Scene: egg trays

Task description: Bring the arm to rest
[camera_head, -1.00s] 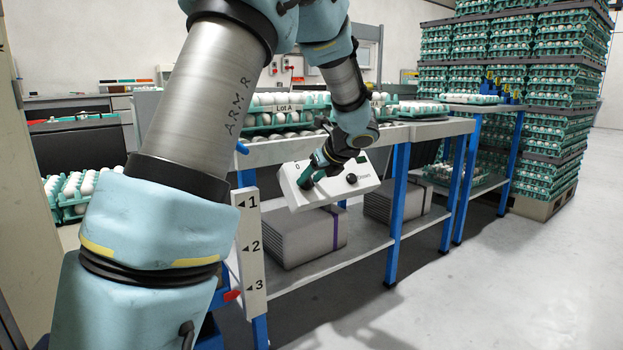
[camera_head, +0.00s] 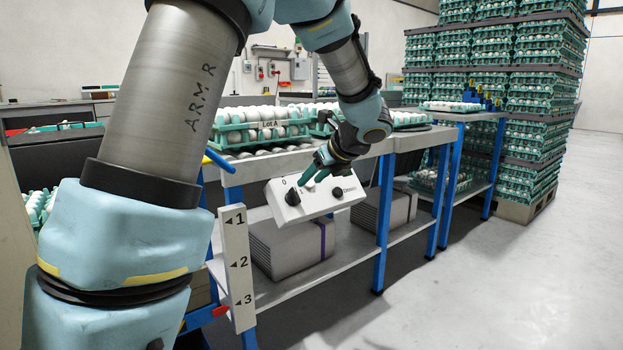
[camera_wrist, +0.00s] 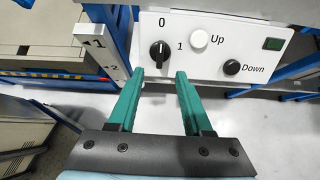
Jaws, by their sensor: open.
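My gripper (camera_head: 322,165) is in front of a white control box (camera_head: 312,200) on the front of the blue-legged table. In the wrist view my gripper (camera_wrist: 158,76) has its two green fingers apart, with nothing between them. The control box (camera_wrist: 225,75) is just beyond the fingertips there. It carries a black rotary switch (camera_wrist: 159,54) marked 0 and 1, a white Up button (camera_wrist: 199,38), a black Down button (camera_wrist: 232,67) and a dark green indicator (camera_wrist: 273,44). Whether a finger touches the box is unclear.
Egg trays stand on the table (camera_head: 262,168), one marked Lot A (camera_head: 270,125). A numbered post (camera_head: 237,262) is at its left end. Flat grey stacks (camera_head: 285,250) lie on the lower shelf. Tall egg stacks (camera_head: 545,90) stand at right. The floor (camera_head: 480,290) at front right is clear.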

